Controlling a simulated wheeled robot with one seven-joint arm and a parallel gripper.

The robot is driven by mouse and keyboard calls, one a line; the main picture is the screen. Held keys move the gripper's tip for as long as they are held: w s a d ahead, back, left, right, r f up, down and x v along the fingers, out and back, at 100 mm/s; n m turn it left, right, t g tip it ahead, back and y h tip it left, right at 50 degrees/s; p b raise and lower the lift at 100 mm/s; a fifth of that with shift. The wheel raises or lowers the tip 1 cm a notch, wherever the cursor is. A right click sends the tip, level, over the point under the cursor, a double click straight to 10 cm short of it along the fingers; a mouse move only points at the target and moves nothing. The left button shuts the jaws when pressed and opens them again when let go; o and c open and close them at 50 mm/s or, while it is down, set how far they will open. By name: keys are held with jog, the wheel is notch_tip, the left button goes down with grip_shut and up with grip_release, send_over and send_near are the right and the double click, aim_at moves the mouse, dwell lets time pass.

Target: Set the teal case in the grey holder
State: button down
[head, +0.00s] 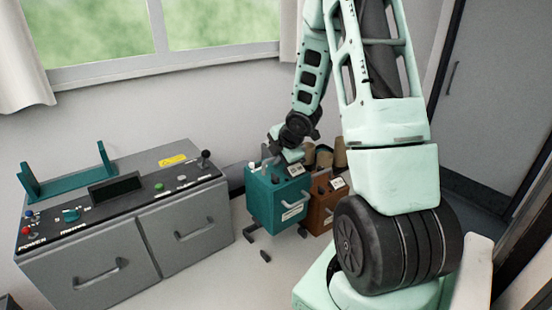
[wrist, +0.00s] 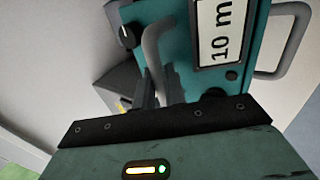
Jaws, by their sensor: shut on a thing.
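The teal case (head: 277,203) is a box with a grey front handle and a white label, in the middle of the head view, right of the grey machine. It fills the upper part of the wrist view (wrist: 183,62), where its label reads "10 m". My gripper (head: 283,163) is at the top of the case. In the wrist view its fingers (wrist: 158,88) are shut on the case's curved grey top handle (wrist: 154,45). I cannot tell whether the case bears on anything below. I cannot clearly make out a separate grey holder.
A grey machine (head: 188,225) with a dark control panel stands at left, with a teal bracket (head: 68,172) on top. A brown case (head: 320,215) stands close to the teal case's right side. Dark foot-like pieces (head: 264,255) show on the floor below. A window is behind.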

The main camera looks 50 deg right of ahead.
notch_tip(320, 180, down, 8)
jog(key=b, duration=0.7)
jog(key=shift+f+b, duration=2)
jog(key=shift+f, duration=0.35)
dwell(1.2)
jog(key=c, duration=1.5)
grip_release()
jog(key=shift+o, duration=0.7)
jog(key=shift+s+f, duration=0.1)
jog(key=p+v, duration=0.7)
jog(key=v, duration=1)
jog(key=shift+r, duration=0.25)
jog(key=shift+a, duration=0.1)
